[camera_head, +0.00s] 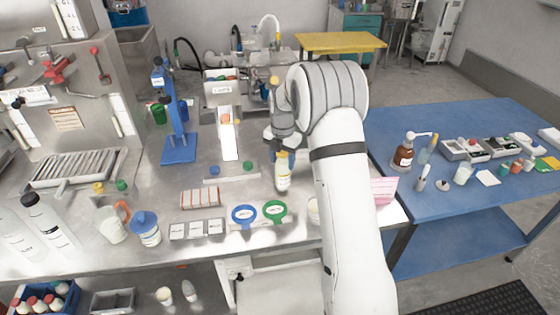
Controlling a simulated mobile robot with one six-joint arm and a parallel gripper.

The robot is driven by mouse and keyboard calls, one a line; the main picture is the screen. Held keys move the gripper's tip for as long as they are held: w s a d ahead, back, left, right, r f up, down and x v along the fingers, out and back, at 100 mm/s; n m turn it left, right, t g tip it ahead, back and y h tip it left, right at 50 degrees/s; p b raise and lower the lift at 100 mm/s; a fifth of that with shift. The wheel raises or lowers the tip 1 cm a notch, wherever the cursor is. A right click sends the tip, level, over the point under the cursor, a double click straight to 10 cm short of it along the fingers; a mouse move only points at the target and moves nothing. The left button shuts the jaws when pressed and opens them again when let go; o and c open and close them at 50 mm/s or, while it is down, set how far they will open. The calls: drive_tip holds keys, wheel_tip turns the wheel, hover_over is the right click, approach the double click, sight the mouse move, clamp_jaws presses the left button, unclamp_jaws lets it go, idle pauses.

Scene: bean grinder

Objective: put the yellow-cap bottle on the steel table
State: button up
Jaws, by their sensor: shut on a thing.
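The yellow-cap bottle (283,178) is small and white with a label and stands upright below my gripper (282,152). My gripper points down and is shut on the bottle at its yellow cap. The fingertips are small and partly hidden in this view. The bottle is over the steel table (205,258), near its right part, just above and right of the green ring. I cannot tell whether its base touches the tabletop.
A blue ring (244,213) and a green ring (274,211) lie close by. A blue stand (178,147) and a white upright device (228,135) stand to the left. A blue table (455,190) with several bottles is at right. Bare steel shows at the front.

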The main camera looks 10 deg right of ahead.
drive_tip(key=shift+f, duration=0.6)
drive_tip(key=shift+f, duration=0.2)
drive_tip(key=o, duration=1.5)
